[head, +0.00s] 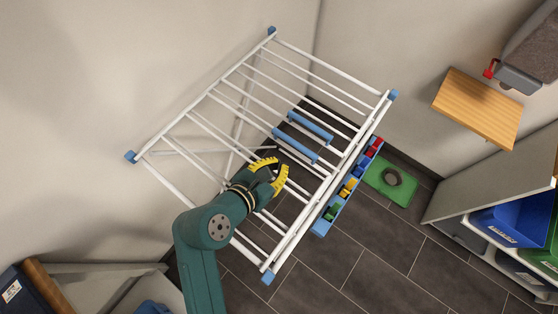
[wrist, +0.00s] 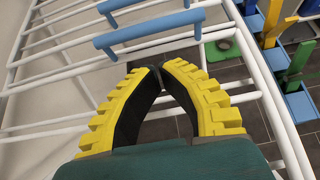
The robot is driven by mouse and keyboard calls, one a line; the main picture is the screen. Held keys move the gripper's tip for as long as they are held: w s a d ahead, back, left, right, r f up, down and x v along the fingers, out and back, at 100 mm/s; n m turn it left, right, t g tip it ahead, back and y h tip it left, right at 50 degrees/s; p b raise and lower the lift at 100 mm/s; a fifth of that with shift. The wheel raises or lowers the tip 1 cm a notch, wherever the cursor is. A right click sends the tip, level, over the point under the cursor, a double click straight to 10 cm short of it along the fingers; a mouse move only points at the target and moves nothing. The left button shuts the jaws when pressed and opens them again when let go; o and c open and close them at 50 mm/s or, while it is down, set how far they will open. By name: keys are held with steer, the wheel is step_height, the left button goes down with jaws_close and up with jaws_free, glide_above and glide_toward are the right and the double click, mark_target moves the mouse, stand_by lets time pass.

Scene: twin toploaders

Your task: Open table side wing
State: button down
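A white drying rack (head: 189,117) with many thin rods and blue corner caps is the table-like thing in view. Its right long edge shows two close parallel rails (head: 324,193), which look like a wing lying folded along that side. Two blue bars (head: 295,145) sit across rods near the middle; they also show in the wrist view (wrist: 150,29). My gripper (head: 280,163) is over the rack, left of the double rails and just short of the blue bars. In the wrist view its yellow fingers (wrist: 158,66) come together at the tips, with nothing seen between them. I cannot tell whether it touches a rod.
A blue holder (head: 320,227) with coloured pegs stands along the rack's right side. A green mat (head: 391,182) with a dark round item lies beyond it. A wooden shelf (head: 478,105) and bins (head: 506,220) are at right. Walls close in behind; dark tiled floor is clear at lower right.

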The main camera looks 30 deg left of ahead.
steer(key=b+x, duration=0.1)
steer(key=x, duration=0.6)
steer(key=shift+w+b, duration=0.25)
steer(key=shift+b, duration=0.05)
